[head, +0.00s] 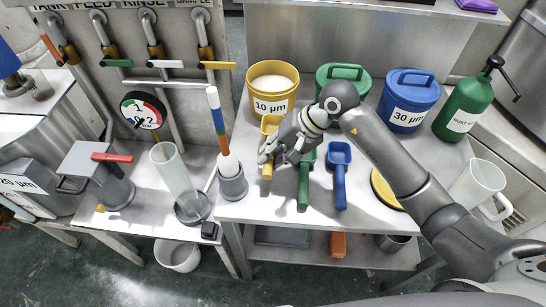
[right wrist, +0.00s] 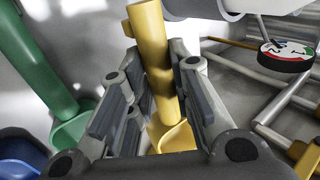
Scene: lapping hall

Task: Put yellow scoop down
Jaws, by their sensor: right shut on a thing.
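The yellow scoop (head: 267,170) is at the left end of a row of scoops on the white table (head: 300,209). My right gripper (head: 272,153) is shut on its handle. The scoop lies roughly parallel to the green scoop (head: 304,180) and the blue scoop (head: 340,175). I cannot tell whether it touches the table. My left gripper is not in view.
An open yellow 10 µm tub (head: 272,90) of pale powder stands behind. Lidded green (head: 343,80) and blue (head: 407,98) tubs stand right of it. A green bottle (head: 465,105) and a clear jug (head: 476,187) are at right.

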